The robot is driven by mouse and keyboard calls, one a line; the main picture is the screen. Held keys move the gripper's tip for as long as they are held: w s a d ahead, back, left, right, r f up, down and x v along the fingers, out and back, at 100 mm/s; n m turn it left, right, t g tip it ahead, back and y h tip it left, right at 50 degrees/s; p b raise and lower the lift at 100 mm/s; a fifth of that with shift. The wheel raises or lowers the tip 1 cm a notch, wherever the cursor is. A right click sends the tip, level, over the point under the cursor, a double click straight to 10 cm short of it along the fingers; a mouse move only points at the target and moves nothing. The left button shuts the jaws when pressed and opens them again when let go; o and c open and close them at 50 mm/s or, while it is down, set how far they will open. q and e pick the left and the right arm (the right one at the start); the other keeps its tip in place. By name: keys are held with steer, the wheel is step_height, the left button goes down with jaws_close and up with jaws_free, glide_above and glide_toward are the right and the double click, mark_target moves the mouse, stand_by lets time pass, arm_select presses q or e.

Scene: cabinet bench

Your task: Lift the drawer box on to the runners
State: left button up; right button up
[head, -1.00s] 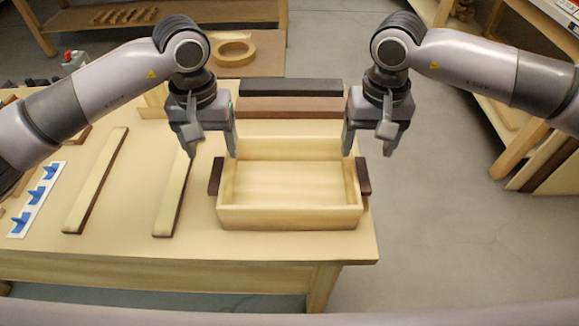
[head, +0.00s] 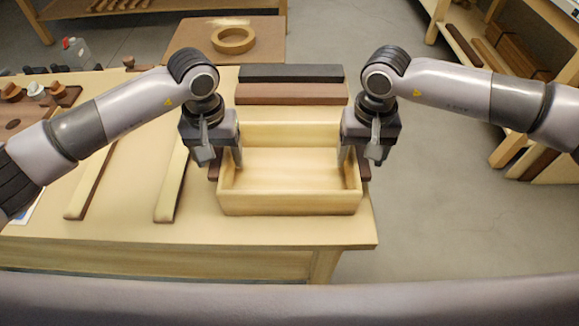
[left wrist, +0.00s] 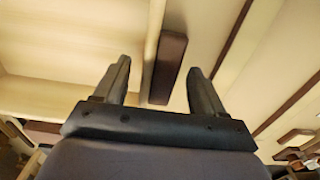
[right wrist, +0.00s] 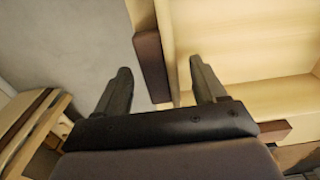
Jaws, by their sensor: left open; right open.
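The drawer box (head: 290,203), a pale open wooden tray with a dark block on each end, sits flat on the bench. My left gripper (head: 226,164) is open at its left end; in the left wrist view the end wall and dark block (left wrist: 169,62) lie between the fingers (left wrist: 157,62). My right gripper (head: 358,164) is open at the right end; in the right wrist view the other dark block (right wrist: 151,66) lies between the fingers (right wrist: 158,68). Two pale strips with dark edges, possibly the runners (head: 94,182) (head: 173,183), lie to the left, partly hidden by my arm.
A black bar (head: 291,73) and a brown bar (head: 291,94) lie behind the box. The bench's front and right edges (head: 372,235) are close to the box. Shelving stands at far right.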

arm_select(q)
steer(key=shift+c, duration=0.3)
arm_select(e)
steer(key=shift+c, duration=0.3)
arm_select(q)
jaws_close()
arm_select(e)
jaws_close()
arm_select(q)
steer(key=shift+r, duration=0.2)
arm_select(e)
steer(key=shift+r, duration=0.2)
